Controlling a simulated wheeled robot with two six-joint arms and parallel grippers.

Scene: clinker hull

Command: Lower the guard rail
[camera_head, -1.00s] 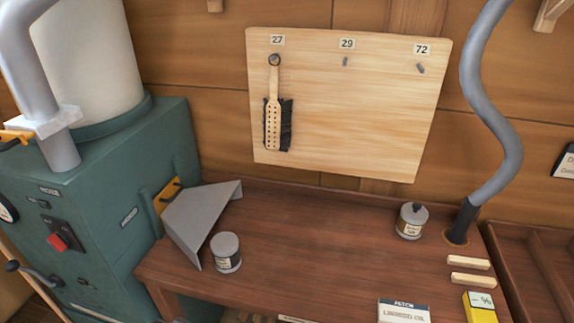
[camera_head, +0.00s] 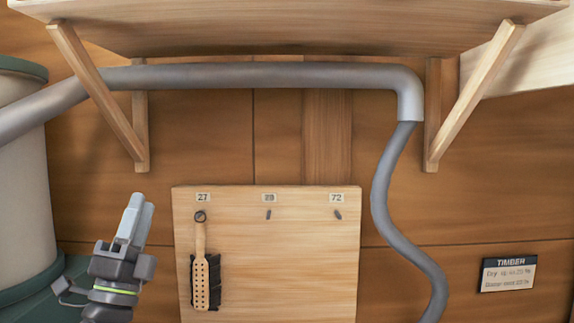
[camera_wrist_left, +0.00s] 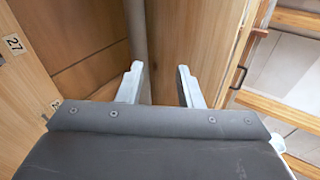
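I cannot make out a guard rail for certain in either current view. My left gripper (camera_head: 138,203) points upward at the lower left of the head view, left of the tool board. In the left wrist view its two pale fingers (camera_wrist_left: 158,68) stand apart with nothing between them, so it is open and empty. Wooden bars (camera_wrist_left: 282,106) show at the right of the wrist view; I cannot tell what they belong to. My right gripper is not in view.
The tool board (camera_head: 290,255) carries a perforated wooden tool (camera_head: 200,260). A shelf (camera_head: 300,30) on braces hangs above it. A grey hose (camera_head: 270,76) runs below the shelf and down on the right. A timber sign (camera_head: 509,273) hangs at right.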

